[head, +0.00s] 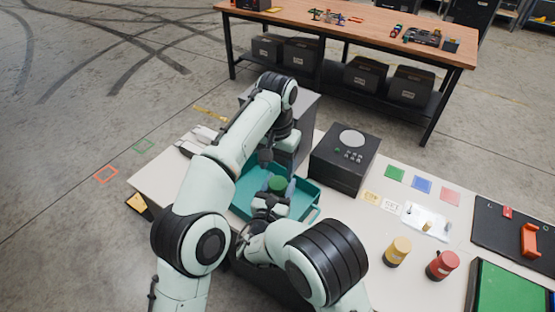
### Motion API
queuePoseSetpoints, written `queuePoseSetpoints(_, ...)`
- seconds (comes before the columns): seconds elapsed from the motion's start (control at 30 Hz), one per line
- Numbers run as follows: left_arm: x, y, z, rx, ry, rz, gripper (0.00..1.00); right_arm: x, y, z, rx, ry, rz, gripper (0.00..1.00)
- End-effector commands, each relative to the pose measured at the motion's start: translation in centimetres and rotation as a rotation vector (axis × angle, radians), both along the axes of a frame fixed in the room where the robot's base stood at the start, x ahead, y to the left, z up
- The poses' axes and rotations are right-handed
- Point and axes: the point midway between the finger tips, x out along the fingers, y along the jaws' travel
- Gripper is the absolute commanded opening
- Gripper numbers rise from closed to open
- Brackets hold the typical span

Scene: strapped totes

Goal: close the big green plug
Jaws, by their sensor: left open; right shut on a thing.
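The big green plug (278,183) shows as a round dark green top, upright inside a teal tote (247,183). My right gripper (275,197) is shut on the green plug, reaching in from the near side; its fingers hide the plug's lower part. My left gripper (266,157) hangs above and slightly left of the plug, open and apart from it. The exact finger gap is too small to make out.
A dark box with a round white top (345,150) stands right of the tote. A yellow-topped container (398,250) and a red-topped container (442,264) stand at the right. A green-surfaced tray (512,290) lies at the front right. A grey block (304,125) is behind my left arm.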

Motion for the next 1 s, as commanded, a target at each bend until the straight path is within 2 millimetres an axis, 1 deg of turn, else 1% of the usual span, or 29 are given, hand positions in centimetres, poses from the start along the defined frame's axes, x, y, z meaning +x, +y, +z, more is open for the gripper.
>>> queuePoseSetpoints(0.1, 0.1, -0.1, 0.7, 0.0, 0.001, 0.23, 0.66, 0.0, 0.0, 0.1, 0.0, -0.002, 0.0, 0.0)
queuePoseSetpoints(0.2, 0.1, -0.1, 1.2, -0.002, 0.001, 0.402, 0.66, 0.0, 0.0, 0.1, 0.0, -0.002, 0.0, 0.0)
queuePoseSetpoints(0.3, 0.1, -0.1, 1.6, -0.003, 0.003, 0.535, 0.66, 0.0, 0.0, 0.1, 0.0, -0.002, 0.0, 0.0)
queuePoseSetpoints(0.4, 0.0, -0.1, 1.8, -0.001, 0.005, 0.619, 0.66, 0.0, 0.0, 0.1, 0.0, -0.002, 0.0, 0.0)
queuePoseSetpoints(0.53, 0.0, -0.1, 1.9, -0.001, 0.005, 0.662, 0.66, 0.0, 0.0, 0.1, 0.0, -0.002, 0.0, 0.0)
queuePoseSetpoints(0.83, 0.0, -0.1, 1.8, -0.001, 0.005, 0.663, 0.66, 0.0, 0.0, 0.1, 0.0, -0.002, 0.0, 0.0)
queuePoseSetpoints(1.0, 0.0, 0.0, 1.1, 0.0, 0.005, 0.663, 0.66, 0.0, 0.0, 0.1, 0.0, -0.002, 0.0, 0.0)
